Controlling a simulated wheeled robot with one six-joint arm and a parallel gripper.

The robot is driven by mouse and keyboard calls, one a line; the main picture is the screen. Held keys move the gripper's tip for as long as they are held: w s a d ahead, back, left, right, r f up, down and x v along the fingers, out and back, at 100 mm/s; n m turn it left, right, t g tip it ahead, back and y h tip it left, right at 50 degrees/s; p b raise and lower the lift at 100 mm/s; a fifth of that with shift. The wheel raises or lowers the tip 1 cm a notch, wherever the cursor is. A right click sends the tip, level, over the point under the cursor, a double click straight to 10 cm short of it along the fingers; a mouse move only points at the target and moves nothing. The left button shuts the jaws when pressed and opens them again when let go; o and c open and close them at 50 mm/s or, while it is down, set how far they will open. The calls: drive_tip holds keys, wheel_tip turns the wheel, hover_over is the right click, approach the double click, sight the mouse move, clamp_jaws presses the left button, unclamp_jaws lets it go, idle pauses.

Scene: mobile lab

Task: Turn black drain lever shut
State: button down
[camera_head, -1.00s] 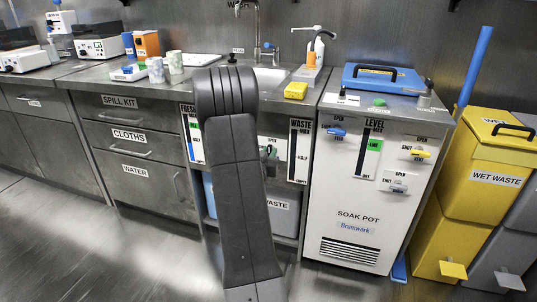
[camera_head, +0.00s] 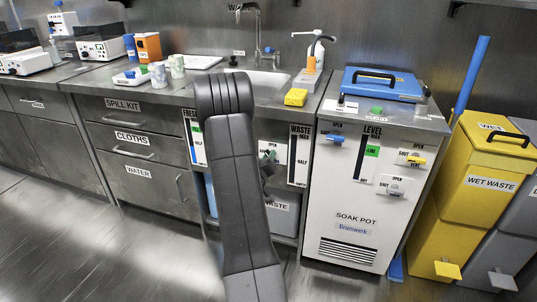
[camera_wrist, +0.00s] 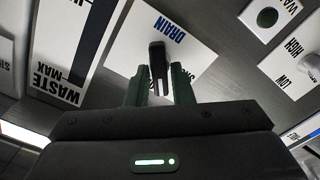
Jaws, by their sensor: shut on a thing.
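The black drain lever (camera_wrist: 158,57) shows in the wrist view in front of a white plate marked DRAIN (camera_wrist: 185,50). My gripper (camera_wrist: 159,94) has its two green fingers on either side of the lever and is shut on it. The lever's lower end lies between the fingers. In the head view my gripper (camera_head: 268,160) is partly hidden behind my own arm, at the front below the sink. The lever cannot be made out there.
The WASTE gauge (camera_head: 299,155) is right of my gripper in the head view. Drawers (camera_head: 135,150) are at left. The floor in front is clear.

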drive_tip(key=shift+a+f+n+p, duration=0.1)
drive_tip(key=shift+n+p, duration=1.15)
drive_tip(key=shift+n, duration=1.3)
drive_tip(key=shift+f+n+p, duration=0.1)
drive_tip(key=shift+n+p, duration=1.1)
drive_tip(key=shift+n, duration=1.35)
drive_tip(key=c, duration=1.4)
unclamp_jaws()
drive_tip(key=shift+a, duration=0.1)
drive_tip(key=p+v, duration=0.2)
drive_tip(key=v, duration=1.1)
drive_tip(key=shift+s, duration=0.3)
